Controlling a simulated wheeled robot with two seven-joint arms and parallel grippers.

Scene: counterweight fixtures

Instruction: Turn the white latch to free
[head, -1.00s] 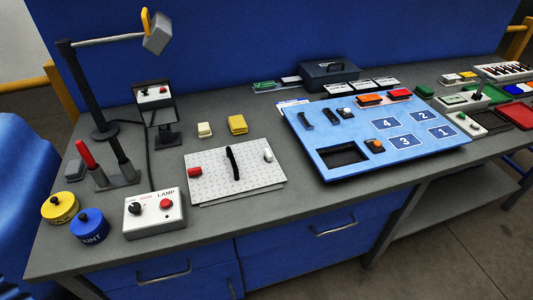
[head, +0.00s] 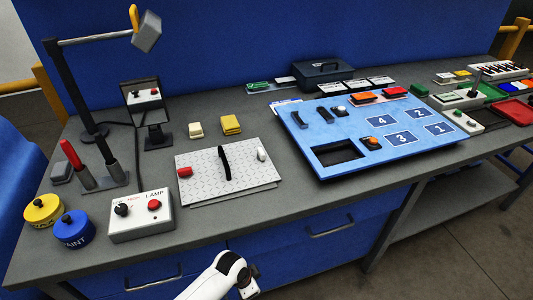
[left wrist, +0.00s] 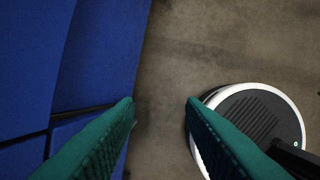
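The white latch (head: 262,154) is a small knob at the right end of a diamond-pattern metal plate (head: 215,185) on the bench. A black handle (head: 224,162) stands mid-plate, and a red knob (head: 185,172) sits at its left end. My right gripper is not in view.
A grey lamp box (head: 142,216) stands left of the plate, with yellow (head: 43,208) and blue (head: 74,230) pots beyond. A blue numbered board (head: 340,172) lies to the right. Blue drawer fronts (left wrist: 60,70) border the floor.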

